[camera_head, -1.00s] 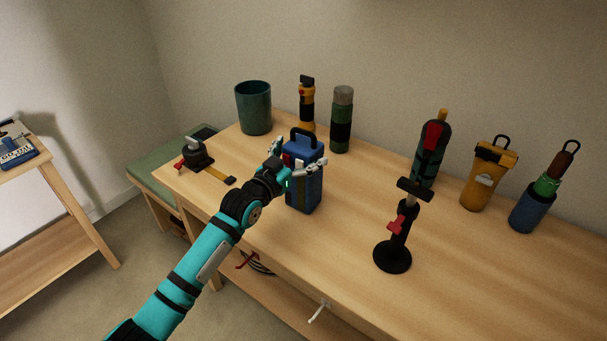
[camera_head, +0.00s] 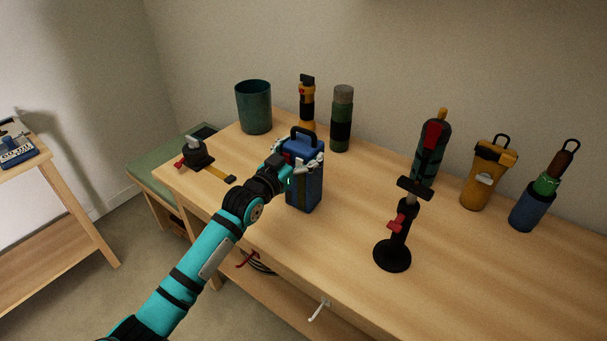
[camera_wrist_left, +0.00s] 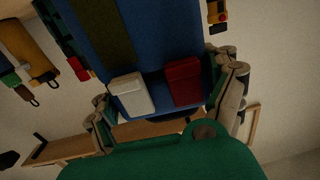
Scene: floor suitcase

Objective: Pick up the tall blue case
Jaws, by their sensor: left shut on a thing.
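The tall blue case (camera_head: 306,190) stands upright on the wooden table, with a black handle on top. In the left wrist view the case (camera_wrist_left: 160,45) fills the upper middle, with a white and a red latch and a dark olive stripe on its face. My left gripper (camera_head: 299,163) is shut on the case near its top, with a finger on each side. In the left wrist view its fingers (camera_wrist_left: 168,95) also sit on either side of the case. My right gripper is not in view.
A dark green bin (camera_head: 253,108), an orange flashlight (camera_head: 307,105) and a green cylinder (camera_head: 341,120) stand behind the case. A black stand (camera_head: 393,254) is to the right. A tape-like tool (camera_head: 197,155) lies left.

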